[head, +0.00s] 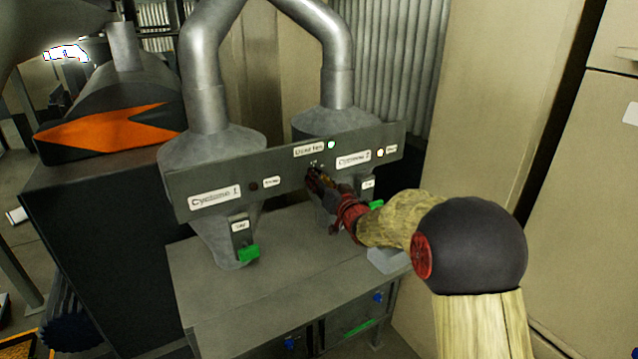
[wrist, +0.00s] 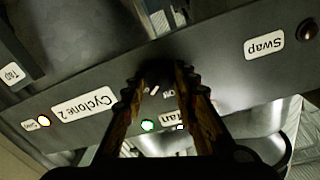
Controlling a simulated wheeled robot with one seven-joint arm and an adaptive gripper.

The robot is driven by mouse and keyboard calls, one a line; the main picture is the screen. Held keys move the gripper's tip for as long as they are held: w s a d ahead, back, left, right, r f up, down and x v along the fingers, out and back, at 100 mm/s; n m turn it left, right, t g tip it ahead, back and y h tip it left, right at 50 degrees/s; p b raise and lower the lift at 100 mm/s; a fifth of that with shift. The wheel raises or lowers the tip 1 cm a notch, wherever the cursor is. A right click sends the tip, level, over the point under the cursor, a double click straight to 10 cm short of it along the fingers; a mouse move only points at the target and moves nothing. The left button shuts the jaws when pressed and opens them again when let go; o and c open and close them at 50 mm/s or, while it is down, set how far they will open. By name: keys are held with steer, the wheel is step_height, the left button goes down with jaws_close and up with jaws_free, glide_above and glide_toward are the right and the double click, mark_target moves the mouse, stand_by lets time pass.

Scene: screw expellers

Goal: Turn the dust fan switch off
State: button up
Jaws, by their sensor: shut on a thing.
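The dust fan label (head: 309,150) is on the grey panel (head: 290,172), with a lit green lamp (head: 331,145) beside it. In the wrist view the label (wrist: 172,118) is partly covered by a finger, and the green lamp (wrist: 148,126) shows between the fingers. My gripper (head: 314,180) is at the panel just below the label. In the wrist view my gripper (wrist: 157,76) has its fingertips around the dark switch knob (wrist: 155,88), shut on it. An "Off" mark shows next to the knob. The fingertips hide part of the knob, and its exact angle is hard to tell.
The Cyclone 1 label (head: 215,196) is on the panel's left and the Cyclone 2 label (head: 353,160) on its right. Two funnel-shaped cyclones stand behind the panel. Green tap handles (head: 248,253) hang below. A grey cabinet top (head: 215,290) lies underneath.

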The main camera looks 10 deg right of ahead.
steer(key=shift+d+f+n+y+b, duration=0.1)
steer(key=shift+n+y+b, duration=0.2)
steer(key=shift+n+b, duration=2.55)
steer(key=shift+f+n+y+b, duration=0.1)
steer(key=shift+n+y+b, duration=0.2)
steer(key=shift+n+b, duration=2.55)
steer(key=shift+r, duration=0.1)
steer(key=o, duration=1.2)
steer(key=shift+c, duration=0.2)
steer(key=v, duration=1.1)
steer(key=shift+s+f, duration=0.3)
steer(key=shift+s, duration=0.15)
